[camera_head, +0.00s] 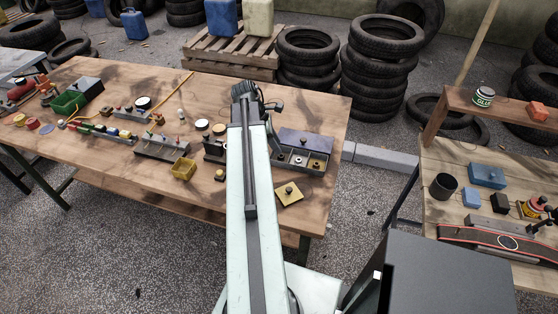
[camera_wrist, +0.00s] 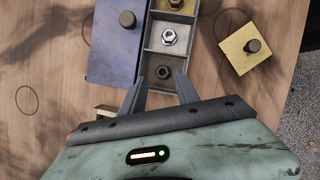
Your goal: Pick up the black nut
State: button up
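The black nut (camera_wrist: 163,71) lies in the end compartment of a grey tray (camera_wrist: 146,52), the one nearest my gripper in the wrist view. A silver nut (camera_wrist: 169,37) lies in the middle compartment and a brass nut (camera_wrist: 175,4) in the far one. My gripper (camera_wrist: 161,77) is open and empty. Its fingertips appear on either side of the black nut's compartment; its height above the tray is hard to tell.
A blue-purple lid (camera_wrist: 115,45) with a knob lies beside the tray. A yellow plate (camera_wrist: 247,45) with a knob lies on the other side. The wooden table (camera_head: 325,115) holds several other parts left of my arm. A second bench (camera_head: 440,205) stands at the right.

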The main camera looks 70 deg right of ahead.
aim_at(281, 156)
jog(key=b+x, duration=0.3)
jog(key=a+b+x, duration=0.1)
jog(key=b+x, duration=0.1)
jog(key=shift+w+d+f, duration=0.15)
jog(key=shift+w+f, duration=0.1)
jog(key=shift+w, duration=0.15)
jog(key=shift+s, duration=0.1)
jog(key=shift+r, duration=0.1)
grip_shut()
notch_tip(281, 156, up, 10)
jog(key=p, duration=1)
